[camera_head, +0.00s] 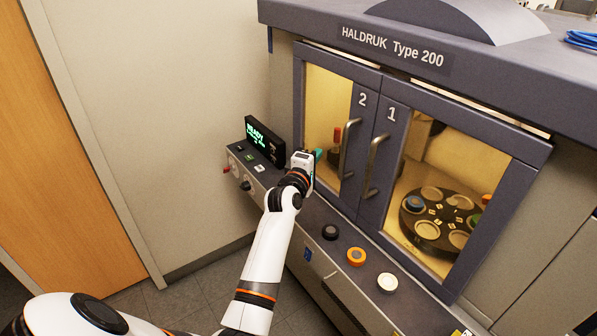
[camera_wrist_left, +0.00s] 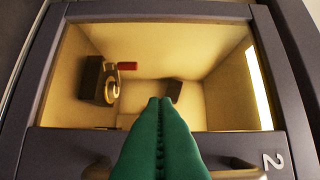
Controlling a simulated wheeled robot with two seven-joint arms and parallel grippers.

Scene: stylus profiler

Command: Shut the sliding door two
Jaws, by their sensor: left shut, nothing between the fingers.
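Sliding door two (camera_head: 367,105), a dark frame with a window and the number 2, is on the left of the machine front. Its curved metal handle (camera_head: 346,150) stands upright on the stile beside door one (camera_head: 392,130). My left gripper (camera_head: 319,155) is shut and empty, its green fingertips just left of the handle in the head view. In the left wrist view the green fingers (camera_wrist_left: 160,103) reach over the door two frame (camera_wrist_left: 288,90) toward the window and partly hide the handle (camera_wrist_left: 240,172). Whether they touch the door is unclear. My right gripper is out of view.
A ledge below the doors carries black, orange and white knobs (camera_head: 356,257). A small display (camera_head: 264,140) and control panel (camera_head: 256,168) stand left of my gripper. A round sample carousel (camera_head: 428,229) shows behind door one. Floor is free at the lower left.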

